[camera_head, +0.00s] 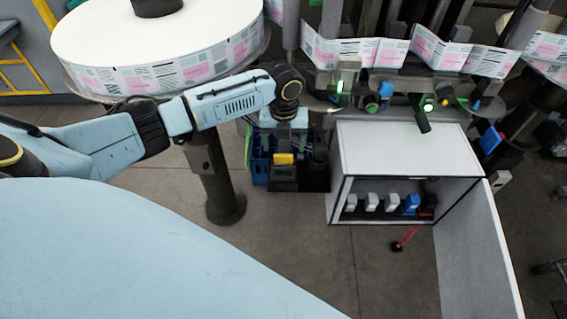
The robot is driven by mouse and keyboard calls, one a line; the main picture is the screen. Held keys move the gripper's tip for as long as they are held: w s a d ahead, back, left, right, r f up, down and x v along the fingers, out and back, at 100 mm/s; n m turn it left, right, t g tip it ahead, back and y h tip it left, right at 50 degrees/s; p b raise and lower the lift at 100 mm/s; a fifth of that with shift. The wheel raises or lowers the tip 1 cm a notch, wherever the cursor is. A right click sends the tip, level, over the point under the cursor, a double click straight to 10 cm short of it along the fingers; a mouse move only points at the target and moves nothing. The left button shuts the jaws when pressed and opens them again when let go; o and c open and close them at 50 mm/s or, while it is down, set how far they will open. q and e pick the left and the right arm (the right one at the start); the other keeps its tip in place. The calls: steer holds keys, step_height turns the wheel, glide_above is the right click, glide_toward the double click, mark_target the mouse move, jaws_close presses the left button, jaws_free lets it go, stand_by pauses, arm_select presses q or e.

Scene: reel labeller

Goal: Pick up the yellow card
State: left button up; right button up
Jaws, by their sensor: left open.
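A small yellow patch (283,158), which looks like the yellow card, shows low in front of the blue crate, below the wrist of my left arm. My left gripper (284,178) hangs down from that wrist, dark against the dark things around it. Its jaws are open, but its fingertips are hard to make out. I cannot tell whether the gripper touches the yellow patch. My right gripper is not in view.
A blue crate (259,162) stands behind the gripper. To the right is a white cabinet (405,150) with an open front, holding several grey items and a blue one (411,204). Its white door (478,255) stands open. A large label reel (160,45) lies behind my left arm.

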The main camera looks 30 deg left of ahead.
mark_target(283, 155)
arm_select(q)
step_height(283, 155, down, 5)
steer(key=shift+s+f, duration=0.1)
steer(key=shift+f, duration=0.05)
steer(key=c, duration=1.2)
